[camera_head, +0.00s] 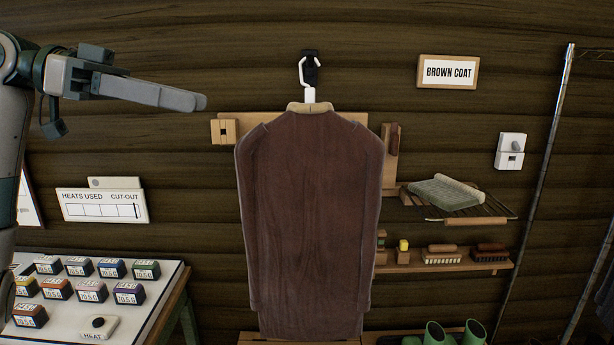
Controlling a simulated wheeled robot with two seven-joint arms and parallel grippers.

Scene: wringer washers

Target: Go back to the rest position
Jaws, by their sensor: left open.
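My left gripper (204,102) comes in from the upper left, level and pointing right, in front of the plank wall. Its jaws are open and nothing shows between them; its fingers overlap each other from this angle. A brown coat (310,220) hangs on a light hanger (308,93) from a dark wall hook (311,68), to the right of the gripper and apart from it. My right gripper is not in view.
A sign "BROWN COAT" (448,72) is on the wall. Shelves with brushes (441,255) and a folded green cloth (445,192) are at right. A table (160,300) with small labelled boxes and a heat button (98,325) is at lower left. Green boots (436,334) stand below.

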